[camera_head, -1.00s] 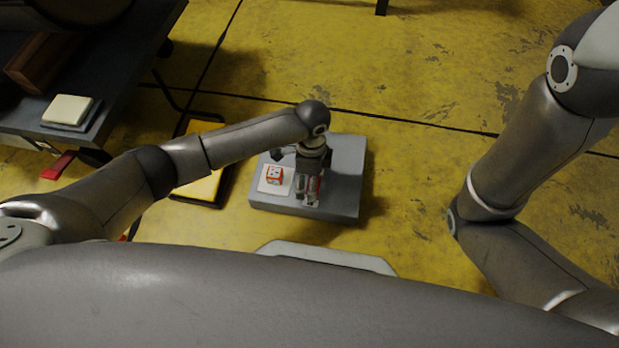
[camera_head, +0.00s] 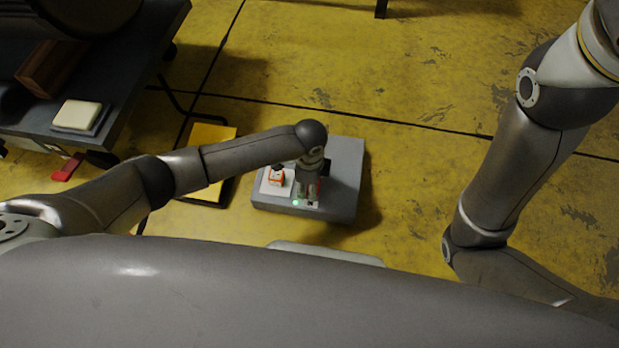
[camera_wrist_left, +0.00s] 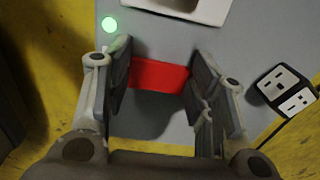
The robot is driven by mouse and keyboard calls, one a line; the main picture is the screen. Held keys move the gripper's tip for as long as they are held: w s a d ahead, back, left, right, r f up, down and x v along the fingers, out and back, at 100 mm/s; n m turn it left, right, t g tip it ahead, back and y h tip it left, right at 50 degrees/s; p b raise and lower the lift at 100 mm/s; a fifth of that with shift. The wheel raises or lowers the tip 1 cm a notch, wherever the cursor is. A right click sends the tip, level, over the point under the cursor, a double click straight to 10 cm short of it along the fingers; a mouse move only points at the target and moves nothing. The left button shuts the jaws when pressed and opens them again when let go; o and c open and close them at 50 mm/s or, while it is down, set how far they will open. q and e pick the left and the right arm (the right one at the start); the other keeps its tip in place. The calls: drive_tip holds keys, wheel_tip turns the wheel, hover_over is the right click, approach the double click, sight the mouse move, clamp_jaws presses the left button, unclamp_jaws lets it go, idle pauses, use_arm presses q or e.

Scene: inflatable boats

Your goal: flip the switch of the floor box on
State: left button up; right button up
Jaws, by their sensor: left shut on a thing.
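The grey floor box (camera_head: 343,190) sits on the yellow floor in the middle of the head view, under my left gripper (camera_head: 309,190). In the left wrist view its red switch (camera_wrist_left: 158,76) lies between the two fingers of my left gripper (camera_wrist_left: 157,68), which is shut on it. A green light (camera_wrist_left: 109,24) glows on the box top beside the fingers, and it also shows in the head view (camera_head: 295,203). The fingers hide the ends of the switch. My right arm is at the right of the head view, its gripper out of frame.
A white recess (camera_wrist_left: 185,8) and a black-and-white socket (camera_wrist_left: 287,90) are near the fingers in the left wrist view. A yellow-topped item (camera_head: 211,134) lies left of the box. A dark table (camera_head: 130,75) stands at upper left. Floor right of the box is clear.

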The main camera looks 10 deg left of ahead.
use_arm(q)
drive_tip(key=o, duration=1)
wheel_tip(320, 180, up, 12)
drive_tip(key=shift+d, duration=0.1)
idle(0.5)
